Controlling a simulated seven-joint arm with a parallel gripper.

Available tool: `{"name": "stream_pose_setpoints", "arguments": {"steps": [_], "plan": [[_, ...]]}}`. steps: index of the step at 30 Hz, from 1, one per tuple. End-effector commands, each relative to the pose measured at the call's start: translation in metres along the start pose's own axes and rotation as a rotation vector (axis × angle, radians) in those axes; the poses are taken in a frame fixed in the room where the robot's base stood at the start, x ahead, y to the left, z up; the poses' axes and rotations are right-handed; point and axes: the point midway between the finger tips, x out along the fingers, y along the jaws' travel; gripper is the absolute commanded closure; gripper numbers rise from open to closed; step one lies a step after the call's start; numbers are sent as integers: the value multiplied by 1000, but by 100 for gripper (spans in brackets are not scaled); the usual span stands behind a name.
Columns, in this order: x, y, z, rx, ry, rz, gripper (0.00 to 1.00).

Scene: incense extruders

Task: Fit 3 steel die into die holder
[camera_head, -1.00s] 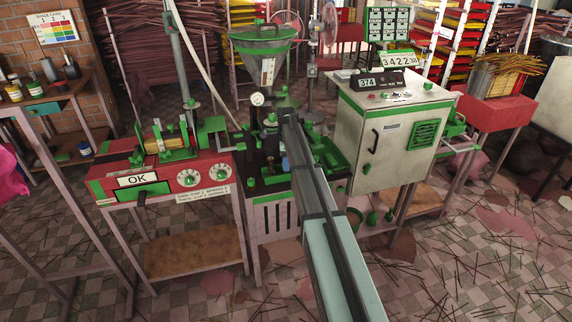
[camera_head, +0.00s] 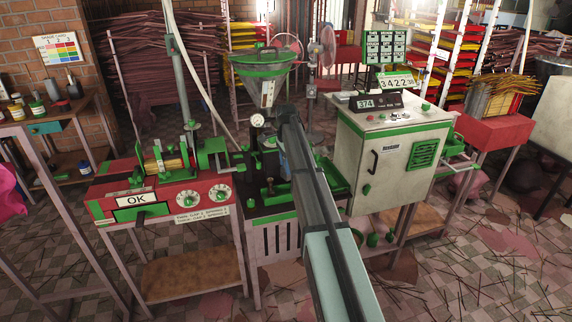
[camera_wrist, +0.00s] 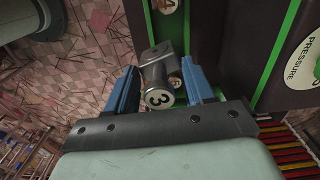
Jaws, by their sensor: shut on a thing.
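In the wrist view, the steel die marked 3 (camera_wrist: 158,97) is a grey metal cylinder with a pale numbered end facing the camera. It sits between the two blue fingers of my gripper (camera_wrist: 160,74), which is shut on it. A squared metal part shows at the die's far end; I cannot tell whether it belongs to the die. In the head view, my arm covers most of the extruder's middle, and only a bit of blue finger shows beside it. I cannot make out the die holder clearly in either view.
The extruder with its funnel hopper (camera_head: 265,72) stands behind my arm. A red bench with an OK sign (camera_head: 137,199) is on the left, and a white control cabinet (camera_head: 395,150) is on the right. A dark machine side with a green edge (camera_wrist: 272,60) lies close to the gripper.

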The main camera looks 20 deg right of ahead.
Motion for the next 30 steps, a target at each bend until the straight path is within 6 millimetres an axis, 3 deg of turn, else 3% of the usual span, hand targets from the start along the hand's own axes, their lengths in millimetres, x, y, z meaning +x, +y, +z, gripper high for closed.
{"name": "stream_pose_setpoints", "arguments": {"steps": [8, 18, 30], "plan": [[-11, 39, 13, -402, 1, -2, 96], [-45, 106, 48, -885, 1, -2, 96], [-84, 154, 85, -1115, 2, -2, 96]]}}
